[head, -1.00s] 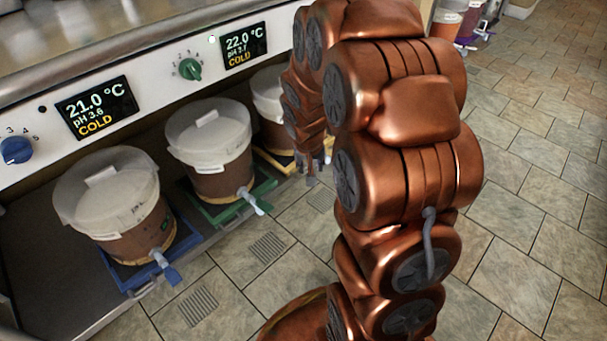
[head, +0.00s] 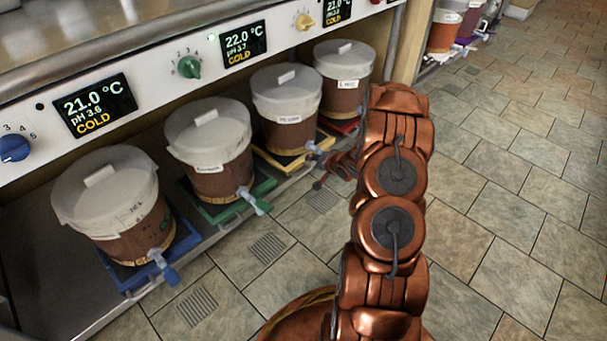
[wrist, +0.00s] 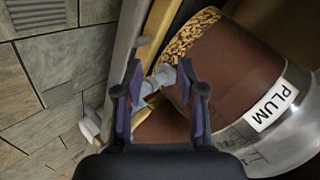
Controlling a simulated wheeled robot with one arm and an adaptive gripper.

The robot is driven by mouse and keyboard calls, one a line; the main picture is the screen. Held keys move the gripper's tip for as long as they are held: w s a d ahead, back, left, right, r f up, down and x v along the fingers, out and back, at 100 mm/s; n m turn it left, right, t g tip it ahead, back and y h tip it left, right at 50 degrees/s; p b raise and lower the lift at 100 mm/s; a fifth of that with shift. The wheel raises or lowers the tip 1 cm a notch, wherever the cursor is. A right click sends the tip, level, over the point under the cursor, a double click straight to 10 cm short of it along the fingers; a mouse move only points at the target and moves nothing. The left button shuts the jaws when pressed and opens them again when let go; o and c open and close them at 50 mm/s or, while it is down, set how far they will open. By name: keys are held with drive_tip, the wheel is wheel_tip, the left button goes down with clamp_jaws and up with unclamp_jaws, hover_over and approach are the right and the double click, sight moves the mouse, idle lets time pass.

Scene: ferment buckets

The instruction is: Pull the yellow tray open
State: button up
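The yellow tray (head: 294,162) sits on the low shelf under a brown bucket with a whitish lid (head: 288,108). In the wrist view the tray shows as a yellow strip (wrist: 157,30), beside the bucket labelled PLUM (wrist: 222,75). A grey tap (wrist: 160,80) projects from the bucket over the tray's front. My gripper (wrist: 160,97) is open, its two dark fingers apart, with the tap showing in the gap between them. I cannot tell whether the fingers touch anything. In the head view my gripper (head: 319,183) is small and low, just in front of the yellow tray.
A green tray (head: 226,207) and a blue tray (head: 122,279) with buckets stand to the left. A red tray (head: 345,127) with its bucket is to the right, partly behind my arm. Floor drains (head: 268,249) and open tiled floor lie in front.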

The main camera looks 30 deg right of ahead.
sight(304, 174)
drive_tip(key=s+f+m+t+y, duration=0.3)
drive_tip(key=f+m+t, duration=0.1)
drive_tip(key=f, duration=0.2)
drive_tip(key=b+x, duration=0.1)
drive_tip(key=x, duration=0.2)
drive_tip(key=a+b+x, duration=0.1)
drive_tip(key=b+x, duration=0.1)
drive_tip(key=x, duration=0.2)
drive_tip(key=shift+a+f, duration=0.1)
clamp_jaws()
idle(0.4)
idle(0.4)
